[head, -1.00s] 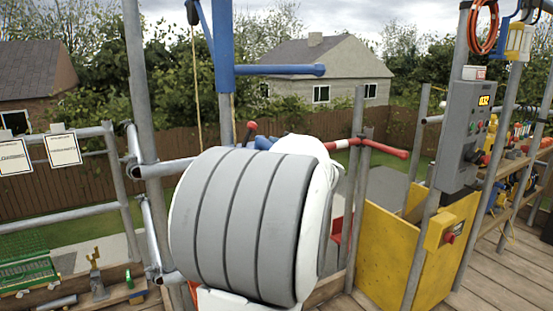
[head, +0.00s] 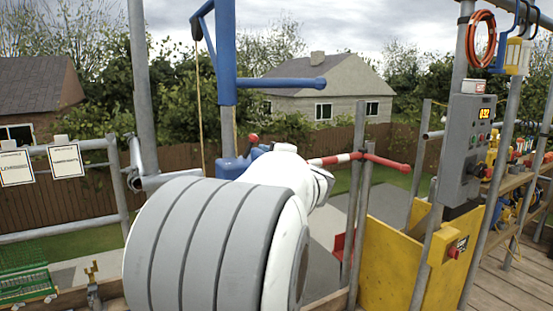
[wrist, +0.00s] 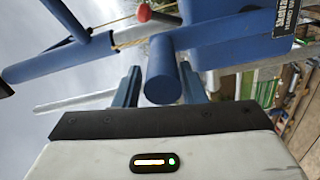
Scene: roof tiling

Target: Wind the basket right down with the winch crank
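The blue hoist post (head: 226,55) stands upright ahead, with a blue tube (head: 290,84) sticking out to the right. A blue winch body (head: 235,167) and a red knob (head: 253,138) show low on the post, partly behind my arm. In the wrist view a red ball knob (wrist: 143,12) is at the top, and a thick blue cylinder (wrist: 163,80) points towards the camera. My gripper (wrist: 160,88) has its fingers apart, one on each side of the cylinder in the picture. I cannot tell whether they touch it. I cannot make out the basket.
A rope (head: 199,110) hangs left of the post. A red and white bar (head: 335,159) crosses right of the winch. A grey control box (head: 468,150) and yellow panels (head: 390,262) stand to the right. Scaffold poles surround the deck.

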